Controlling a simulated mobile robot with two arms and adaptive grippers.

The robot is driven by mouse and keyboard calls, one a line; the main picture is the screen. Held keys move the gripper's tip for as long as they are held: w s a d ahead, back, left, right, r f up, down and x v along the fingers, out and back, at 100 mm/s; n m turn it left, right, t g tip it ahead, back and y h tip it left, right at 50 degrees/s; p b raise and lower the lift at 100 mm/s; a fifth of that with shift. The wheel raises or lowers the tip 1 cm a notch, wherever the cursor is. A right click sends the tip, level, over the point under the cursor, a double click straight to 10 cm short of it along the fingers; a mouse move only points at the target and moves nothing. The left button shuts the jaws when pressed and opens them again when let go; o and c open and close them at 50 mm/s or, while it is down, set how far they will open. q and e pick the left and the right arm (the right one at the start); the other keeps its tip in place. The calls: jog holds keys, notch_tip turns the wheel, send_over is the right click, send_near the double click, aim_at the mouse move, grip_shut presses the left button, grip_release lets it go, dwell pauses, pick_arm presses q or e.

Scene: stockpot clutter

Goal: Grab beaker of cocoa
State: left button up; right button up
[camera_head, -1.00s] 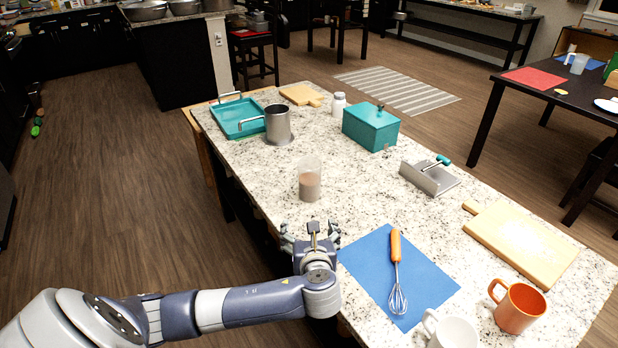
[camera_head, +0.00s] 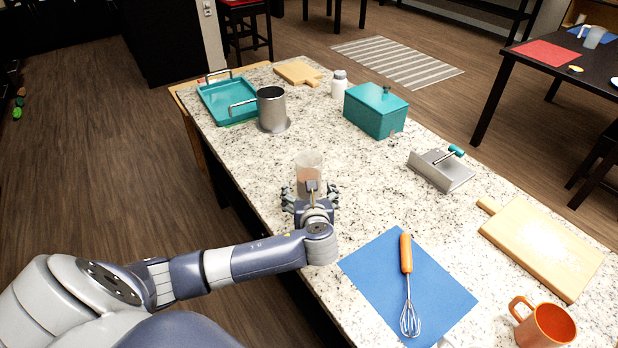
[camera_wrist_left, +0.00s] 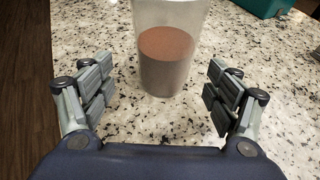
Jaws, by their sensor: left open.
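The beaker of cocoa (camera_head: 309,168) is a clear upright beaker with brown cocoa in its lower part, standing on the speckled counter. In the left wrist view the beaker (camera_wrist_left: 170,50) stands just ahead of the fingers, near the middle of the gap between them. My left gripper (camera_head: 310,192) is open, low over the counter, and hides the lower part of the beaker in the head view. In the left wrist view the left gripper's fingers (camera_wrist_left: 158,92) are spread wide with nothing between the pads. My right gripper is not in view.
A steel pot (camera_head: 272,110) and teal tray (camera_head: 205,100) stand behind to the left. A teal box (camera_head: 375,112) and white jar (camera_head: 339,84) are behind to the right. A blue mat (camera_head: 375,262) with a whisk (camera_head: 408,290) lies front right. The counter around the beaker is clear.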

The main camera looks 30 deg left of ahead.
pick_arm(q)
jog(key=shift+w+a+f, duration=0.2)
jog(key=shift+w+a, duration=0.05)
jog(key=shift+w, duration=0.05)
jog(key=shift+w+a+f, duration=0.1)
jog(key=shift+w+a, duration=0.05)
jog(key=shift+w, duration=0.15)
jog(key=x, duration=0.4)
jog(key=shift+w, duration=0.3)
jog(key=c, duration=1.4)
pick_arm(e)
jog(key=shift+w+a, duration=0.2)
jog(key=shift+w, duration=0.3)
